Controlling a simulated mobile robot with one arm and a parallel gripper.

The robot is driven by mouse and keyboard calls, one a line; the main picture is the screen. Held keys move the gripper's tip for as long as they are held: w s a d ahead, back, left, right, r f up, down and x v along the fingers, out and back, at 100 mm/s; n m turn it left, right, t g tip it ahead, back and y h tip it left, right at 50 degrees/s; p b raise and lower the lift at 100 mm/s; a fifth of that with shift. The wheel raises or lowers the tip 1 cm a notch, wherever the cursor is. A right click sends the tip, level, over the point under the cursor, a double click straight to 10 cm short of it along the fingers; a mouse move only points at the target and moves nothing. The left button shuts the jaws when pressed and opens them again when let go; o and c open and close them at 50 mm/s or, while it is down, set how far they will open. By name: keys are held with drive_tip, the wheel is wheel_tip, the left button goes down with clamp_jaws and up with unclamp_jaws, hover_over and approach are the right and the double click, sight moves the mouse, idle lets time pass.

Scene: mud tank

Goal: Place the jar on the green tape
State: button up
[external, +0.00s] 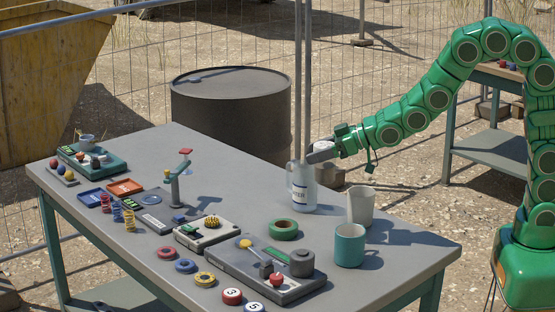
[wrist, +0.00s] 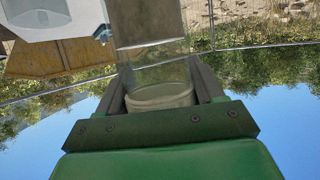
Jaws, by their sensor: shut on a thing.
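The jar (external: 304,192) is pale and clear-looking, with dark lettering on its side. It is upright near the back edge of the table, and I cannot tell whether its base touches the top. My gripper (external: 318,153) comes from the right and is shut on the jar's upper part. In the wrist view, the jar (wrist: 160,95) is between the two dark fingers of my gripper (wrist: 162,82). The green tape (external: 284,229) is a roll lying flat on the table, in front of and slightly left of the jar.
A cream mug (external: 360,207) and a teal mug (external: 349,245) stand right of the tape. A grey control box (external: 262,270) with knobs lies in front of it. Several rings, trays and small devices fill the table's left. A dark barrel (external: 230,115) stands behind the table (external: 410,246).

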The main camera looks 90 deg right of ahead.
drive_tip(key=shift+n+y, duration=0.3)
drive_tip(key=shift+y, duration=0.2)
drive_tip(key=s+a, duration=0.2)
drive_tip(key=s, duration=0.1)
drive_tip(key=shift+a+r, duration=0.3)
drive_tip(key=shift+w+d+f, duration=0.2)
drive_tip(key=shift+w+f, duration=1.95)
drive_tip(key=shift+w, duration=0.1)
drive_tip(key=shift+w+d+f, duration=0.15)
drive_tip(key=shift+w+f, duration=2)
drive_tip(key=shift+w, duration=0.15)
drive_tip(key=shift+w+d+f, duration=0.2)
drive_tip(key=shift+w+f, duration=1.95)
drive_tip(key=shift+w, duration=0.1)
drive_tip(key=shift+f, duration=0.15)
drive_tip(key=o, duration=1.5)
drive_tip(key=shift+c, duration=0.2)
